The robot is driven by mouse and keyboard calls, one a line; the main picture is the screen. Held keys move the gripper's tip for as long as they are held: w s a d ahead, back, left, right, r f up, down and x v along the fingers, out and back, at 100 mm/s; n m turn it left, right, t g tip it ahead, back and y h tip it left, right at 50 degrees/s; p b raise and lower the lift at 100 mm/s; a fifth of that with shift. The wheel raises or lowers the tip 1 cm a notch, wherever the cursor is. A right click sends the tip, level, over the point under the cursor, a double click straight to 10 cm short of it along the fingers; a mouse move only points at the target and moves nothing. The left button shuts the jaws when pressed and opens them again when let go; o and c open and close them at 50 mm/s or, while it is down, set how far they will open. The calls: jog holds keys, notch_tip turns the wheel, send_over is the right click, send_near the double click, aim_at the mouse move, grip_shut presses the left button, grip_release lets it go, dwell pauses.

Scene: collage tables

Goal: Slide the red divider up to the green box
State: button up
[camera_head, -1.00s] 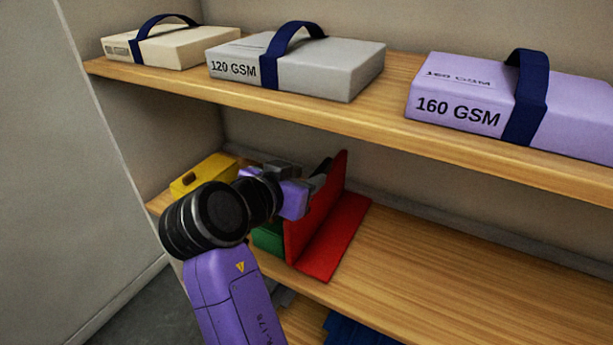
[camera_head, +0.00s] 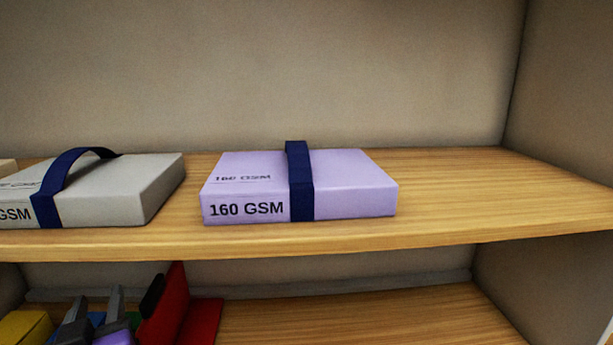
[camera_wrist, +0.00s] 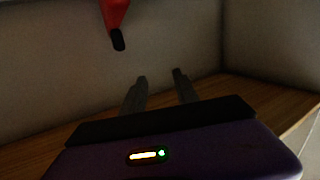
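The red divider (camera_head: 177,300) stands upright on the lower shelf in the head view, its flat red foot (camera_head: 205,322) reaching right. A black piece (camera_head: 152,295) is on its upper left edge. Part of the green box (camera_head: 134,319) shows just left of the divider, mostly hidden; I cannot tell whether they touch. My gripper (camera_head: 96,310) is left of the divider with its fingers apart and nothing visible between them. In the wrist view the fingers (camera_wrist: 159,82) are also apart, and a red part with a black tip (camera_wrist: 118,40) hangs into the top, clear of them.
A yellow box (camera_head: 25,328) and a bit of blue (camera_head: 95,318) are at the lower left. The lower shelf (camera_head: 350,315) is bare right of the divider. Above it, the upper shelf (camera_head: 450,225) holds a lilac 160 GSM pack (camera_head: 350,185) and a grey pack (camera_head: 120,195).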

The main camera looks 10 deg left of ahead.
jog(key=s+d+f+m+t, duration=0.15)
jog(key=d+f, duration=0.35)
jog(key=d, duration=0.5)
jog(key=s+d+f+t, duration=0.15)
jog(key=d+f, duration=0.25)
jog(key=d, duration=0.7)
jog(key=s+d+f+m, duration=0.15)
jog(key=d+f, duration=0.35)
jog(key=d, duration=0.5)
jog(key=s+d+f+m+h, duration=0.1)
jog(key=s+d+m+h, duration=0.1)
jog(key=s+d, duration=0.5)
jog(key=s+d+f+m+h, duration=0.2)
jog(key=s+d+h, duration=0.3)
jog(key=d, duration=0.6)
jog(key=s+d+f+m+g+h, duration=0.1)
jog(key=s+d+h, duration=0.3)
jog(key=s+d, duration=0.5)
jog(key=shift+s+d+f+m, duration=0.25)
jog(key=shift+s+f+m, duration=0.15)
